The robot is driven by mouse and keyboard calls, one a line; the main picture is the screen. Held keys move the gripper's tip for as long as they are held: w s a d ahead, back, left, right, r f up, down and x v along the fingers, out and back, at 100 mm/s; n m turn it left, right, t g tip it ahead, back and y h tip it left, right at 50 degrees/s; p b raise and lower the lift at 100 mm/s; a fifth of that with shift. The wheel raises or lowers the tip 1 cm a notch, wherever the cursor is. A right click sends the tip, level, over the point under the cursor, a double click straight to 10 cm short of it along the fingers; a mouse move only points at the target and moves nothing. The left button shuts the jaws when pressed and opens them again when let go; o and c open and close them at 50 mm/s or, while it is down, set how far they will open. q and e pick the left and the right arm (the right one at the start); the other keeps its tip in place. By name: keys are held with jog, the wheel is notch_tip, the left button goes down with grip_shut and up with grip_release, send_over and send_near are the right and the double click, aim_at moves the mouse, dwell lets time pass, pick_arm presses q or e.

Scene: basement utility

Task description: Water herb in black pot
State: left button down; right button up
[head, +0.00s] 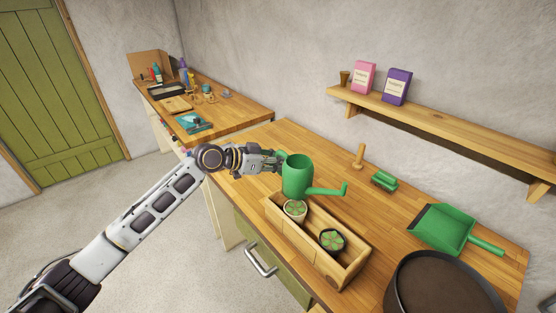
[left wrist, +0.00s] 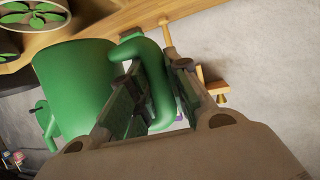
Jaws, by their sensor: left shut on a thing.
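A green watering can (head: 297,176) is over the bench, by the back edge of the wooden planter box, its spout pointing right. My left gripper (head: 279,160) is shut on its handle; in the left wrist view the fingers (left wrist: 150,92) close around the green handle (left wrist: 158,85) beside the can body (left wrist: 75,85). The black pot (head: 332,242) with a green herb stands in the planter box (head: 344,273). A lighter pot (head: 295,211) with a herb stands in the same box, left of it. My right gripper is not in view.
A wall shelf (head: 450,128) holds pink and purple boxes. A second bench (head: 240,112) stands behind left.

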pick_arm(q)
jog(key=shift+s+f+m+g, duration=0.15)
jog(key=shift+m+g, duration=0.15)
jog(key=shift+g, duration=0.3)
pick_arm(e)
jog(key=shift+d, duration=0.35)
pick_arm(q)
jog(key=shift+m, duration=0.3)
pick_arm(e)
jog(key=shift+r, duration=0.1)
pick_arm(q)
jog(key=shift+r+m+t, duration=0.5)
jog(key=shift+r+m, duration=0.1)
jog(key=shift+r, duration=0.2)
jog(key=shift+r+m+t+y, duration=0.3)
jog(key=shift+r+m+y, duration=0.1)
jog(key=shift+y, duration=0.1)
jog(key=shift+r, duration=0.15)
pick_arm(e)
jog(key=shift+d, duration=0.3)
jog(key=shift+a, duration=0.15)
